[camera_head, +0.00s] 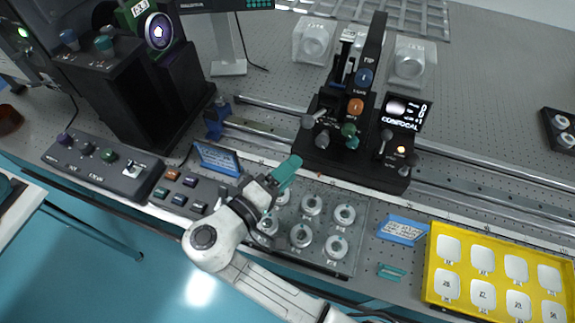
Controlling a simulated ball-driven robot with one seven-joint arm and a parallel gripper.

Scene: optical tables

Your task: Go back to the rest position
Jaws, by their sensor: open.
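My gripper (284,174) is at the end of my white arm, which reaches in from the bottom of the head camera view. Its teal fingers point up and to the right. The gripper is open, and I see nothing held in it. It is over the front of the optical table, above the back left part of a clear plate (358,243) with several round pieces. The arm and gripper hide some of these pieces. I cannot tell how high the gripper is above the table.
A black confocal unit (330,170) with knobs stands just behind the gripper. A button panel (187,188) and a blue-framed sign (217,159) are to the left. A yellow tray (433,262) and a blue card (402,229) are to the right. Open teal floor (100,255) lies in front.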

